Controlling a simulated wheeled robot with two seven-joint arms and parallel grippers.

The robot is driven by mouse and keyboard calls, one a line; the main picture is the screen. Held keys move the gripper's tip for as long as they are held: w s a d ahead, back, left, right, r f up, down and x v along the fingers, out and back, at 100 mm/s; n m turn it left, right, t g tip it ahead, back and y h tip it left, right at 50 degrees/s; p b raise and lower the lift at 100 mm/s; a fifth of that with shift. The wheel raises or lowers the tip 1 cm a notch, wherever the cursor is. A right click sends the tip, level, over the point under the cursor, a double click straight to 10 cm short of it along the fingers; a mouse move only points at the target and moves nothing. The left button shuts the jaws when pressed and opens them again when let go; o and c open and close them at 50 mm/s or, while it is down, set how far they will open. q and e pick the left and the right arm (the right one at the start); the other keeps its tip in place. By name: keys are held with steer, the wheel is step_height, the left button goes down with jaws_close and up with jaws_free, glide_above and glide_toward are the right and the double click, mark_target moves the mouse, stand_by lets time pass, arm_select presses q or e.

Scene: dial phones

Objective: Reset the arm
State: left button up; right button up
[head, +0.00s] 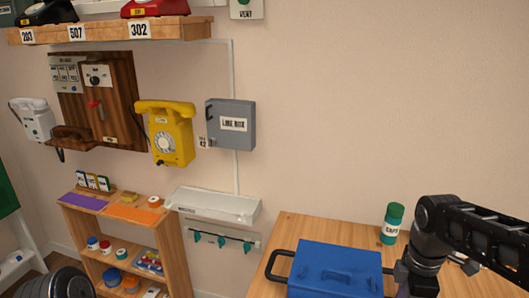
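My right arm comes in from the right edge and bends down over the wooden table (330,228). Its lower end, my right gripper (408,282), is at the right side of a blue case (335,268); the fingers are dark and partly cut off, so I cannot tell whether they are open or touch the case. Only a dark rounded part of my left arm shows at the bottom left edge; the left gripper is out of view. A yellow dial phone (170,135) hangs on the wall with its handset on top.
A grey line box (231,124), wooden phone panel (122,95) and white phone (36,120) are on the wall. Phones stand on the numbered shelf (185,29). A green-capped jar (392,223) stands behind my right arm. A low shelf unit (170,245) stands left of the table.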

steer(key=a+f+m+y, duration=0.1)
steer(key=a+f+m, duration=0.2)
steer(key=a+f, duration=0.55)
steer(key=a+f+m+y, duration=0.25)
steer(key=a+f, duration=0.35)
steer(key=f, duration=0.6)
steer(key=s+a+f+m, duration=1)
steer(key=s+f, duration=0.5)
steer(key=shift+a+f+m+t+y, duration=0.2)
steer(key=shift+f+m+t+y, duration=0.05)
steer(key=shift+m+t+y, duration=0.1)
steer(key=shift+w, duration=0.1)
steer(key=shift+c, duration=0.3)
